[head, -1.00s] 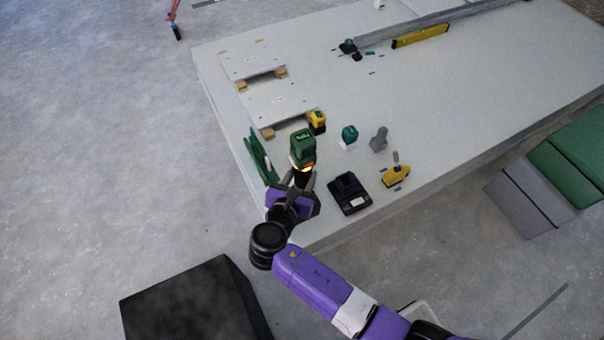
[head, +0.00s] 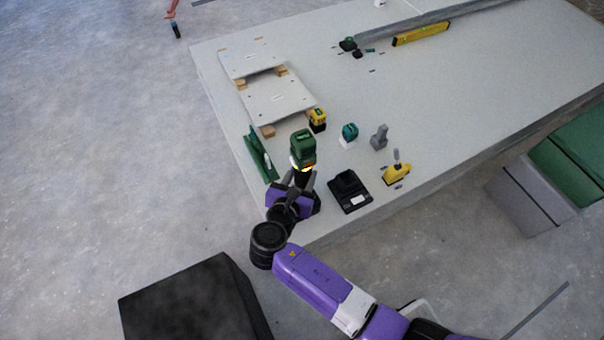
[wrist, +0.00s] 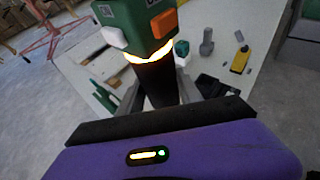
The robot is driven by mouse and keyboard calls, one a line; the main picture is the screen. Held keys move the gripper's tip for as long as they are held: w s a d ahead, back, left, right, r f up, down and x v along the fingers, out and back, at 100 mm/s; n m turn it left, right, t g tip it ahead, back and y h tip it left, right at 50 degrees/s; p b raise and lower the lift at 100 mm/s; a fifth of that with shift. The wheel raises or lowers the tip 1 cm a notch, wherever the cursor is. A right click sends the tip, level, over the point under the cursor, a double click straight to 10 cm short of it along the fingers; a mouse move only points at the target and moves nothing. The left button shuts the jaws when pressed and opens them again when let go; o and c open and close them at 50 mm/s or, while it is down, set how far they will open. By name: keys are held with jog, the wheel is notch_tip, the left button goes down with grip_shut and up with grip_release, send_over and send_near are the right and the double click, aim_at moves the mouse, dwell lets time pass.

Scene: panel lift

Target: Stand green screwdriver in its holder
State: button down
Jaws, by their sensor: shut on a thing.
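The green screwdriver (head: 303,145) has a chunky green head, a glowing yellow-orange ring and a black handle. My gripper (head: 303,183) is shut on its black handle and holds it roughly upright, head up, near the table's near left corner. In the wrist view the screwdriver (wrist: 155,75) stands between the fingers of my gripper (wrist: 160,95), its lower end hidden by the gripper body. A black block with a white label (head: 350,194) lies right of my gripper. I cannot tell whether it is the holder.
The pale table (head: 440,120) carries a green upright piece (head: 262,156) left of the screwdriver, a yellow-black block (head: 317,120), a teal-topped block (head: 349,134), a grey piece (head: 379,138) and a yellow tool (head: 397,174). White panels (head: 277,97) lie behind. The table's right middle is clear.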

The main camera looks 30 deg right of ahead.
aim_at(301, 184)
jog(key=shift+f, duration=0.6)
dwell(1.3)
jog(key=c, duration=0.7)
grip_release()
jog(key=o, duration=0.7)
jog(key=shift+f, duration=0.15)
jog(key=shift+s+a, duration=0.15)
jog(key=shift+a, duration=0.05)
jog(key=shift+s+a, duration=0.25)
jog(key=shift+s, duration=0.05)
jog(key=shift+s+a+p, duration=0.55)
jog(key=shift+s+a, duration=0.05)
jog(key=shift+s, duration=0.05)
